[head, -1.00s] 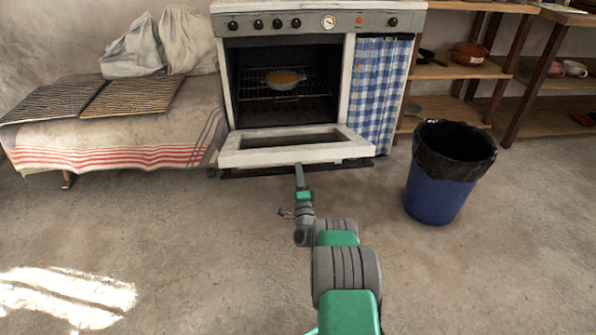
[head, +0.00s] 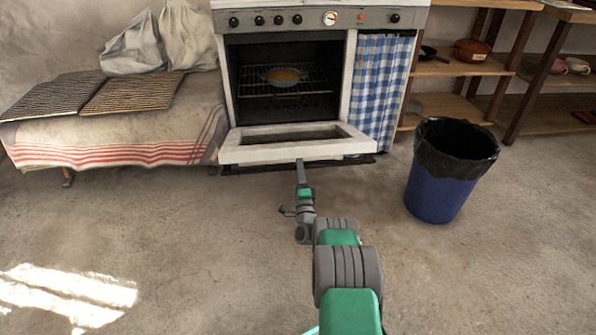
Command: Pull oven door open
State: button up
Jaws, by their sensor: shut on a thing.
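The oven door (head: 262,150) is white with a dark window and is hinged down, lying open in front of the oven (head: 287,108). The dark oven inside shows a wire rack with a round dish (head: 283,77) of yellowish food on it. My gripper (head: 300,164) is at the door's front edge, near its middle, and is shut on the door's edge or handle. The exact hold and the fingertips are too small to see clearly.
A blue bin (head: 440,195) with a black liner stands to the right. A cloth-covered bench (head: 130,125) is on the left. A checked curtain (head: 380,90) hangs beside the oven, and wooden shelves (head: 455,67) stand at the right. The floor in front is clear.

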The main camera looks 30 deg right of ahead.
jog(key=shift+s+d+r+h, duration=0.1)
jog(key=shift+d+r+h, duration=0.1)
jog(key=shift+d+h, duration=0.1)
jog(key=p+v, duration=0.2)
jog(key=v, duration=0.6)
jog(key=shift+a+p, duration=0.25)
jog(key=shift+p, duration=0.1)
jog(key=shift+f, duration=0.15)
